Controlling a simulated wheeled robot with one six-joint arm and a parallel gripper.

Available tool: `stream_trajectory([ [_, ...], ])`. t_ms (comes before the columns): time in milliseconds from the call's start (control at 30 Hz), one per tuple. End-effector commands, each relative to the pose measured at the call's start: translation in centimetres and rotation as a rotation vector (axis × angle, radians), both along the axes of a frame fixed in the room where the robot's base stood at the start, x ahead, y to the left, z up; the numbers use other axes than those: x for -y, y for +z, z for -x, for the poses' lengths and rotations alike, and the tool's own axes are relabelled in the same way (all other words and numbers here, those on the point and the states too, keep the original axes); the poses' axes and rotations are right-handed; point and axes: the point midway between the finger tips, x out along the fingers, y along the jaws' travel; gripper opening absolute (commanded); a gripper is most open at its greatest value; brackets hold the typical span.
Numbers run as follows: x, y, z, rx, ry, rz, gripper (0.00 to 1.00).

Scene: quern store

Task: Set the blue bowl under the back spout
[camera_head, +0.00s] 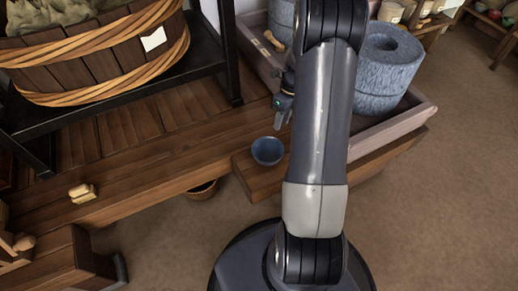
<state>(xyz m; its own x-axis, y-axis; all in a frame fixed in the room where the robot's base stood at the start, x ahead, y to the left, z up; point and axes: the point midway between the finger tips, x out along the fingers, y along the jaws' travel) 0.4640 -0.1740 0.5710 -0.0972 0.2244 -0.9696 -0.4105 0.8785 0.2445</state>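The small blue bowl (267,151) stands upright on a low wooden ledge, left of my arm, and looks empty. My gripper (283,113) is just above and beyond the bowl in the picture, pointing down and apart from it. Its fingers are small and partly behind my arm, so I cannot tell whether they are open or shut. A grey stone quern (388,72) with a hole in its top stands in a pale trough (400,121) at right. Another grey stone (282,18) shows behind my arm. I cannot make out the back spout; my arm covers the middle of the trough.
A large wooden tub (95,62) with a white label stands on a dark rack at left. A small pale block (82,193) lies on the plank bench (150,185). A basket (201,190) sits under the bench edge. Shelves with pots (390,12) stand at the back.

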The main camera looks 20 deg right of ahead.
Motion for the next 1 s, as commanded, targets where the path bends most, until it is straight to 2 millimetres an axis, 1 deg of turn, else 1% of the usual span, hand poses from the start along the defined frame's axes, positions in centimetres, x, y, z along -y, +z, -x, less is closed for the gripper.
stream_trajectory([
  [67, 0.1, -0.9, 0.1, -0.007, -0.006, 0.009, 0.33],
  [200, -0.4, -3.3, 0.4, -0.009, -0.005, 0.009, 0.33],
  [300, -0.8, -4.6, 0.5, -0.008, -0.005, 0.008, 0.33],
  [567, -1.1, -6.2, 0.6, -0.005, -0.004, 0.009, 0.33],
  [833, -1.9, -10.1, 1.0, -0.007, -0.004, 0.007, 0.33],
  [900, -2.0, -10.5, 1.0, -0.005, -0.004, 0.008, 0.33],
  [1000, -2.0, -10.5, 1.0, -0.005, -0.004, 0.008, 0.33],
])
